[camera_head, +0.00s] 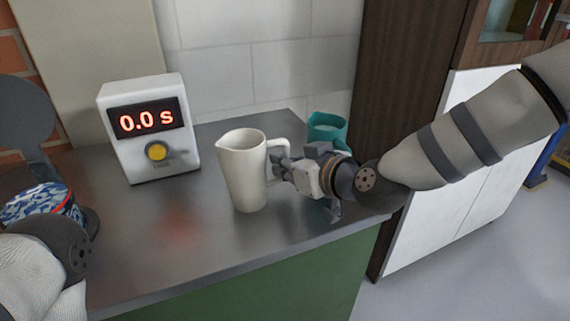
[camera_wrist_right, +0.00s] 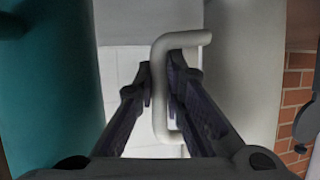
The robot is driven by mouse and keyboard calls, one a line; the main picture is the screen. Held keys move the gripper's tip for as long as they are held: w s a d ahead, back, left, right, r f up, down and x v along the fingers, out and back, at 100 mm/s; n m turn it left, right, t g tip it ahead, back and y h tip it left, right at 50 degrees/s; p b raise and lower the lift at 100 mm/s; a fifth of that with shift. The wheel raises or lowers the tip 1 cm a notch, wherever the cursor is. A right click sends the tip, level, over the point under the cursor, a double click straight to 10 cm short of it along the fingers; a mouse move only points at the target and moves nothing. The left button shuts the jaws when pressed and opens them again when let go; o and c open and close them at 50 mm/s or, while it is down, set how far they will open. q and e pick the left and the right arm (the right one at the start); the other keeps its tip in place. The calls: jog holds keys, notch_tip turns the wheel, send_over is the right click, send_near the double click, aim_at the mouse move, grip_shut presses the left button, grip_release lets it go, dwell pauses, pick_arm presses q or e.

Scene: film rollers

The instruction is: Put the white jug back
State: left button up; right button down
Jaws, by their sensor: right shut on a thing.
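The white jug (camera_head: 243,172) is upright at the middle of the grey counter, its spout to the left and its handle to the right. From the head view I cannot tell whether its base touches the counter. My right gripper (camera_head: 279,165) comes in from the right and is shut on the jug's handle. In the right wrist view the handle (camera_wrist_right: 160,95) passes between the two fingers (camera_wrist_right: 162,88), with the jug's body (camera_wrist_right: 240,60) to the right. My left arm shows at the lower left, but its gripper's fingers are not visible.
A white timer box (camera_head: 150,128) reading 0.0 s stands at the back left. A teal container (camera_head: 327,128) stands behind my right gripper and shows close on the left in the wrist view (camera_wrist_right: 50,90). A blue patterned object (camera_head: 38,201) is by my left arm. Counter (camera_head: 135,245) front left is clear.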

jog(key=shift+r, duration=0.2)
jog(key=c, duration=2)
grip_release()
jog(key=shift+f, duration=0.2)
jog(key=shift+c, duration=0.2)
jog(key=o, duration=0.4)
jog(key=shift+c, duration=0.2)
jog(key=shift+r, duration=0.2)
pick_arm(q)
jog(key=w+r+t+p, duration=0.1)
jog(key=w+r+p, duration=0.1)
jog(key=shift+w+r, duration=0.3)
jog(key=shift+r, duration=0.1)
pick_arm(e)
jog(key=v, duration=1.2)
jog(key=shift+f, duration=0.15)
